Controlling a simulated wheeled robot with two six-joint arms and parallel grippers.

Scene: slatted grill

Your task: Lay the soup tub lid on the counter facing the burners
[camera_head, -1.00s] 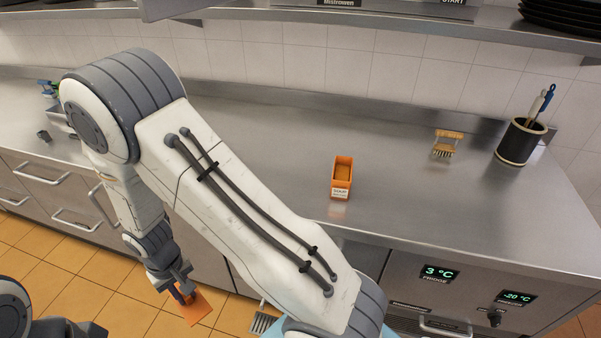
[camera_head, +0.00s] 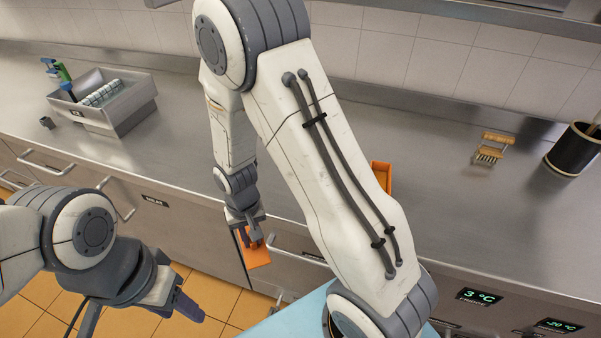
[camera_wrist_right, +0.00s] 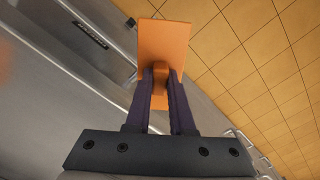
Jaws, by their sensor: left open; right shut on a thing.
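My right gripper (camera_head: 250,238) is shut on the soup tub lid (camera_head: 258,256), a flat orange plate. It holds the lid in front of the counter's drawer fronts, with orange floor tiles behind it. In the right wrist view the lid (camera_wrist_right: 163,40) sits upright between the two dark fingers (camera_wrist_right: 161,80). The orange soup tub (camera_head: 381,176) stands on the steel counter (camera_head: 450,205), mostly hidden behind my right arm. My left gripper (camera_head: 186,304) is open and empty at the lower left, over the floor. No burners are in view.
The counter between basin and right arm is clear.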

